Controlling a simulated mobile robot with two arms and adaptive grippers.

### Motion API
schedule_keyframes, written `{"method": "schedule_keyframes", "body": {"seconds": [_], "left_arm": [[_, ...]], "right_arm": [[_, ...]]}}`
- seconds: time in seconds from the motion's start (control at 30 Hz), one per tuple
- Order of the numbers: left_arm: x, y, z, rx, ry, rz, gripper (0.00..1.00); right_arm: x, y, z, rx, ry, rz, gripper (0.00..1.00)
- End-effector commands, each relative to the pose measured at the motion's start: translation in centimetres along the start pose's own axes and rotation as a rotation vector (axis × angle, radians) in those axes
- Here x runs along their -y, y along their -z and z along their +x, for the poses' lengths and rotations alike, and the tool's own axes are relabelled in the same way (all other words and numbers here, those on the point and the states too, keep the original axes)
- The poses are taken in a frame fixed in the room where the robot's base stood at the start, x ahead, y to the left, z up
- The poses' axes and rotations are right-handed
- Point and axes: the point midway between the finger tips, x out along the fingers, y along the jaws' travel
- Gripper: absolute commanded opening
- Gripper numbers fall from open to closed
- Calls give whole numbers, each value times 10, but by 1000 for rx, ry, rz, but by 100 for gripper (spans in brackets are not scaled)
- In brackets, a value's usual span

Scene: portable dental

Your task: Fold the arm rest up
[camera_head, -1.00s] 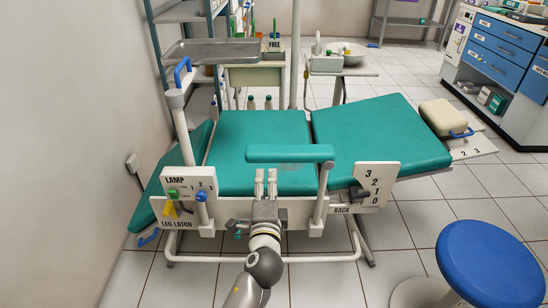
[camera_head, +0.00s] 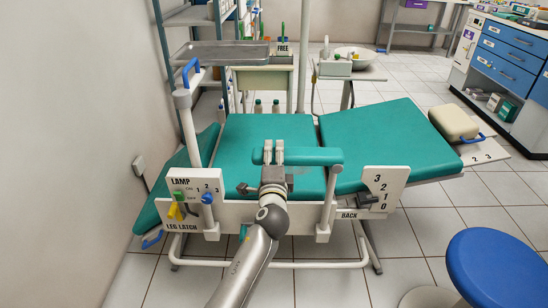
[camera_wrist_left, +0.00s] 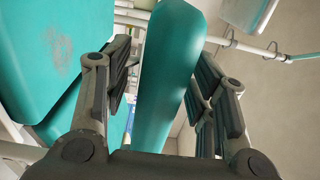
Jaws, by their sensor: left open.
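The arm rest (camera_head: 318,156) is a teal padded bar in front of the teal chair seat. It lies level on a white post (camera_head: 328,199) at its right end. My left gripper (camera_head: 273,150) is open at the left part of the arm rest, with its fingers up against the pad in the head view. In the left wrist view the arm rest (camera_wrist_left: 168,75) runs between the two spread fingers of my left gripper (camera_wrist_left: 165,90). Gaps show on both sides of the pad. My right gripper is not in view.
A lamp and leg latch panel (camera_head: 195,190) stands left of the arm rest, with a blue-handled post above it. A numbered back lever plate (camera_head: 383,187) is at the right. A blue stool (camera_head: 497,262) stands at the front right. A metal tray (camera_head: 222,54) hangs behind.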

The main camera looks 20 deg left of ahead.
Motion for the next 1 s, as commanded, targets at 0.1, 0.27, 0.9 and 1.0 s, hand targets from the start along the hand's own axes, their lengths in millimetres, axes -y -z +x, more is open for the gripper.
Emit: {"method": "schedule_keyframes", "body": {"seconds": [0.1,0.27,0.9,1.0], "left_arm": [[0,0,4,0,0,-1,52],[0,0,4,0,0,-1,52],[0,0,3,0,-1,0,0],[0,0,4,0,-1,2,0]], "right_arm": [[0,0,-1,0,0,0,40],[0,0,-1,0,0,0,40],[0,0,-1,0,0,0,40],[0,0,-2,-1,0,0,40]]}}
